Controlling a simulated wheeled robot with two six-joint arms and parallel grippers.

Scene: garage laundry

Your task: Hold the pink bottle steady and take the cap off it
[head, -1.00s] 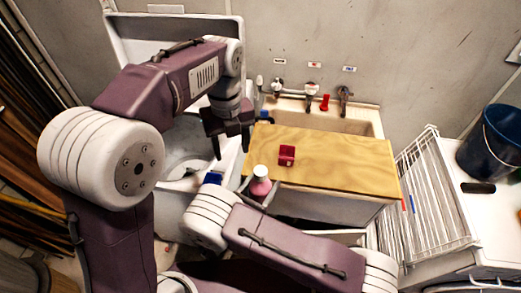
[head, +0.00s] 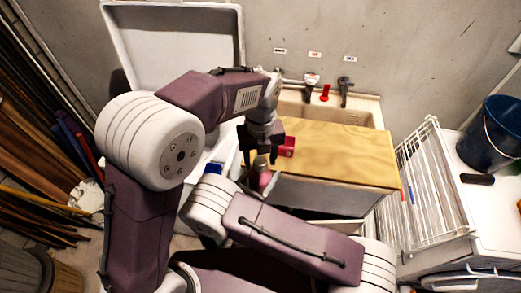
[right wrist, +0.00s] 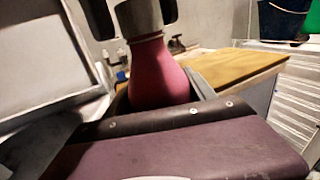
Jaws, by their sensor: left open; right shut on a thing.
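The pink bottle (head: 263,181) stands upright at the near left corner of the wooden board. Its pale grey cap (head: 261,161) is on top. My left gripper (head: 260,156) points down with its fingers open, one on each side of the cap. The right wrist view shows the pink bottle (right wrist: 156,75), the cap (right wrist: 139,18) and the dark left fingers on both sides of it, apparently apart from it. My right gripper (right wrist: 160,97) is shut on the bottle's lower body. In the head view my right arm hides that gripper and the bottle's base.
A red open box (head: 287,147) sits on the wooden board (head: 340,160), close to my left gripper. Behind are a sink with taps (head: 311,82). A white wire rack (head: 432,190) and a dark blue bucket (head: 490,133) are at right. The board's right part is clear.

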